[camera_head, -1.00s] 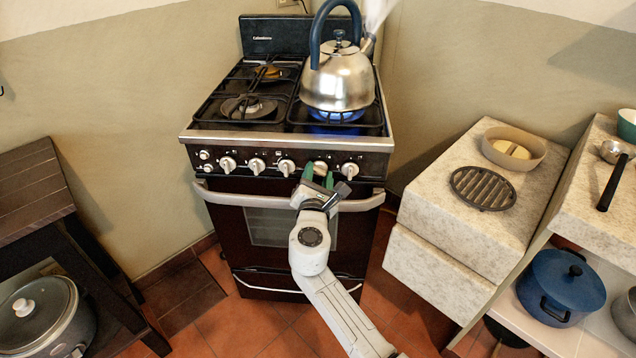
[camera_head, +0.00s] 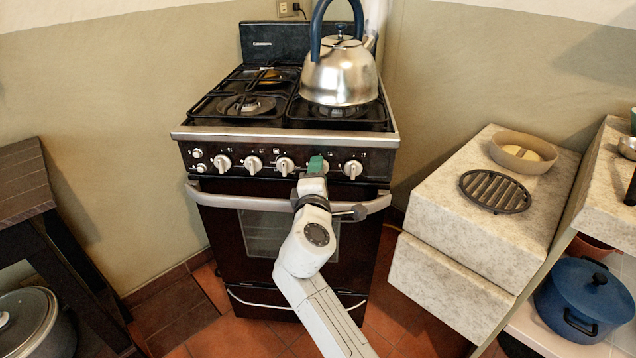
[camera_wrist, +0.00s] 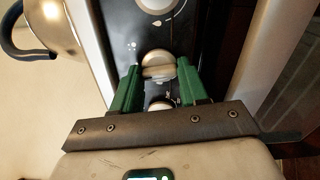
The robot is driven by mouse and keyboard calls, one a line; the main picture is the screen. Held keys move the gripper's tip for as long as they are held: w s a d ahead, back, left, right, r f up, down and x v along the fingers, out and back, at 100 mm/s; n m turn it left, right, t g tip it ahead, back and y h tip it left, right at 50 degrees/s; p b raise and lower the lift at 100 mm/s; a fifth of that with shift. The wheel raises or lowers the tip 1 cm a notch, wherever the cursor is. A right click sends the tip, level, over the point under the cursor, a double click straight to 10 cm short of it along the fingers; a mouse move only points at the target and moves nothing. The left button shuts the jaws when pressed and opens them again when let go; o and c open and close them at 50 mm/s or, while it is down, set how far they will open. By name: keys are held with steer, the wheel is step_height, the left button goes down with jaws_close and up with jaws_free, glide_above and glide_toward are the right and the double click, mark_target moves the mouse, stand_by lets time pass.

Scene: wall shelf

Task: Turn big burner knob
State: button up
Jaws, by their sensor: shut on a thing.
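The black stove (camera_head: 210,222) has a row of pale knobs along its front panel. My gripper (camera_head: 316,165) is at the panel, between a knob on its left (camera_head: 285,166) and the rightmost knob (camera_head: 353,169). Its green fingers are shut on the burner knob (camera_wrist: 158,70), one finger on each side in the wrist view. The gripper hides most of this knob in the head view. A steel kettle (camera_head: 340,75) stands on the front right burner (camera_head: 338,112), where no flame shows.
The oven handle (camera_head: 230,201) runs just below my gripper. A stone counter (camera_head: 460,225) at the right holds a round grate (camera_head: 495,190) and a bowl (camera_head: 500,150). A dark wooden table (camera_head: 25,185) stands at the left.

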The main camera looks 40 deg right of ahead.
steer(key=shift+f+m+b, duration=0.1)
steer(key=shift+m+b, duration=0.4)
steer(key=shift+m, duration=0.4)
steer(key=o, duration=1)
steer(key=shift+o, duration=0.2)
steer(key=v, duration=1)
steer(key=shift+s+a+p, duration=0.2)
steer(key=shift+a+p, duration=0.1)
steer(key=shift+p, duration=0.15)
